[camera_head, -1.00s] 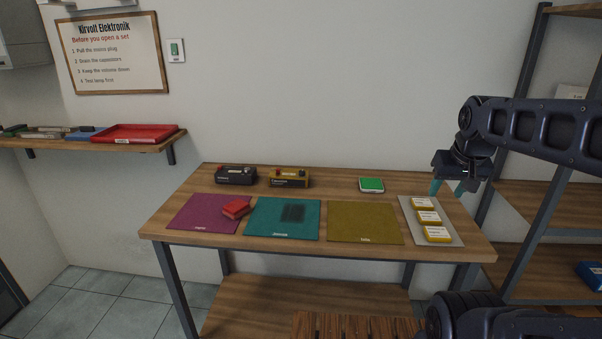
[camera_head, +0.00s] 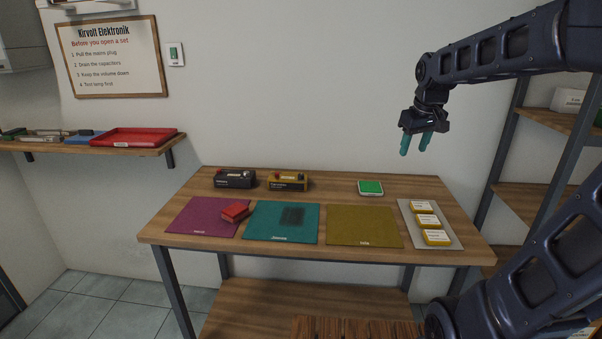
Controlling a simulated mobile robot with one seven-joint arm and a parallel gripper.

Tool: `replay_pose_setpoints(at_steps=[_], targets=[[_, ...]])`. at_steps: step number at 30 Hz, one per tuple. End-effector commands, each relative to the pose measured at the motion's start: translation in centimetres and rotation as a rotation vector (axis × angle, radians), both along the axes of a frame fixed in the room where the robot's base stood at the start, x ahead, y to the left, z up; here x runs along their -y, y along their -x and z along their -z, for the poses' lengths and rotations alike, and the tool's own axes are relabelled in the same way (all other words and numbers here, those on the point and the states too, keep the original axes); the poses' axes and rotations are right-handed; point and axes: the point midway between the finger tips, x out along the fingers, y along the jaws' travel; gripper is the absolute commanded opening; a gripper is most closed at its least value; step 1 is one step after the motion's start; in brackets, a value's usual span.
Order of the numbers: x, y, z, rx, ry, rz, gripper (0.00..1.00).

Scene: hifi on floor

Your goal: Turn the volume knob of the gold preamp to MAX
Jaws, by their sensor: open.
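The gold preamp (camera_head: 288,182) stands at the back of the workbench, left of its middle. It has a red part on top and knob detail too small to read, so I cannot tell where its volume knob points. A similar dark unit (camera_head: 235,180) stands just left of it. My gripper (camera_head: 415,146) is open and empty, with teal fingers pointing down. It is in the air above the right part of the bench, well to the right of the gold preamp and touching nothing.
The workbench (camera_head: 340,176) carries purple (camera_head: 190,215), teal (camera_head: 262,228) and olive (camera_head: 362,228) mats. A red block (camera_head: 235,211) lies on the purple mat's edge. A green-topped box (camera_head: 370,187) and a grey tray (camera_head: 448,240) with yellow boxes are at right. Shelving stands far right.

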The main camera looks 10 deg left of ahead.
Motion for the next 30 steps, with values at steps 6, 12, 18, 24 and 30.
replay_pose_setpoints(at_steps=[6, 12, 18, 24, 30], targets=[[-3.3, -6.1, -0.7, -0.041, 0.037, -0.157, 0.47], [-6.7, -11.4, -0.6, -0.073, 0.069, -0.301, 0.47], [-10.7, -16.6, 0.3, -0.105, 0.097, -0.444, 0.47], [-15.1, -21.3, 2.1, -0.138, 0.123, -0.590, 0.47], [-19.8, -25.6, 4.7, -0.168, 0.145, -0.733, 0.47]])
